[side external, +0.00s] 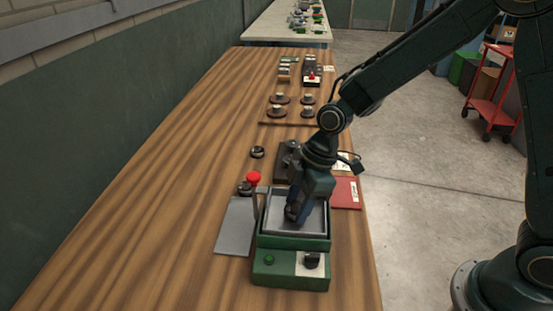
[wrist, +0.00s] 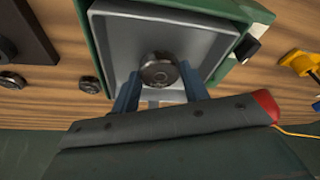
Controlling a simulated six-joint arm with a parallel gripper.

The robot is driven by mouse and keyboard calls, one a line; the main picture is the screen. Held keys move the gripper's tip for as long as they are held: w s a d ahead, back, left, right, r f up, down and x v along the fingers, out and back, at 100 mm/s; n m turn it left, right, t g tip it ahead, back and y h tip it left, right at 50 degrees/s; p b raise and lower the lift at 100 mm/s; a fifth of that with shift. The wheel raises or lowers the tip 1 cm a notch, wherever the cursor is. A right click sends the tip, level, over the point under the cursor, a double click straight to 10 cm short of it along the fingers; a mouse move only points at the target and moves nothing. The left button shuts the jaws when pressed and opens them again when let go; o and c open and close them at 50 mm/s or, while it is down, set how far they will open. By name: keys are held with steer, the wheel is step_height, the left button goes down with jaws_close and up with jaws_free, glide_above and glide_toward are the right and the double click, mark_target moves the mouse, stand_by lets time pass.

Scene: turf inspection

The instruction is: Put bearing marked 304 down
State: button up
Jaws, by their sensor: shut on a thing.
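My gripper (side external: 293,214) points down into the grey tray (side external: 318,222) on top of a green machine. In the wrist view its two blue fingers (wrist: 160,86) are shut on a dark round metal bearing (wrist: 158,67), over the grey tray (wrist: 112,40). I cannot read a mark on the bearing, nor tell whether it touches the tray floor. In the side view the fingers hide the bearing. Two other dark round parts lie on the wood: one farther back (side external: 257,152) and one (side external: 245,188) beside the red-knobbed lever.
The green machine (side external: 290,270) has a red-knobbed lever (side external: 254,179) at its left and a green button and dark knob in front. A grey plate (side external: 234,225) lies left of it, a red booklet (side external: 346,193) right. The wooden table's left side is clear.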

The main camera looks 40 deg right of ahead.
steer(key=shift+f, duration=0.25)
steer(key=shift+f, duration=0.15)
steer(key=o, duration=1.1)
steer(key=v, duration=1.2)
steer(key=shift+s, duration=0.1)
steer(key=shift+r, duration=0.2)
